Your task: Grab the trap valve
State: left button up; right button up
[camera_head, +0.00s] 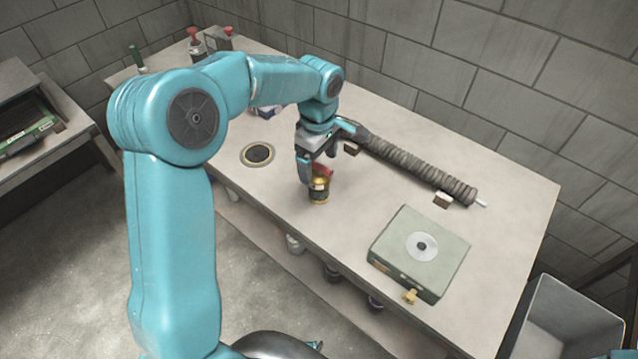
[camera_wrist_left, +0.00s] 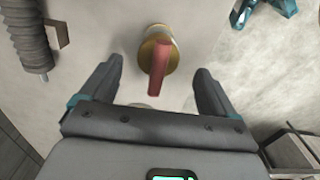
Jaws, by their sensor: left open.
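The trap valve (camera_head: 319,189) stands on the workbench near its front edge. It has a dark body, a brass-coloured collar and a red lever handle. My left gripper (camera_head: 328,163) is over it, pointing down, with its fingers apart. In the left wrist view, the valve's red handle and brass ring (camera_wrist_left: 157,62) show between the two open fingers (camera_wrist_left: 160,80). A gap shows on both sides, and neither finger appears to touch it. My right gripper is not in view.
A ribbed hose (camera_head: 420,170) in bracket supports lies along the back of the bench (camera_head: 505,235). A green-grey box (camera_head: 400,243) with a round disc sits to the right. A round port (camera_head: 258,154) lies left of the valve. A grey bin (camera_head: 570,315) stands at lower right.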

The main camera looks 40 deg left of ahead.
aim_at(319, 185)
pick_arm(q)
jog(key=f, duration=0.3)
jog(key=shift+w+a+f, duration=0.1)
jog(key=shift+w+f, duration=0.05)
jog(key=shift+w, duration=0.05)
jog(key=shift+s+f, duration=0.2)
jog(key=shift+f, duration=0.15)
jog(key=shift+w+f, duration=0.1)
jog(key=c, duration=1.5)
jog(key=shift+c, duration=0.5)
jog(key=shift+w, duration=0.1)
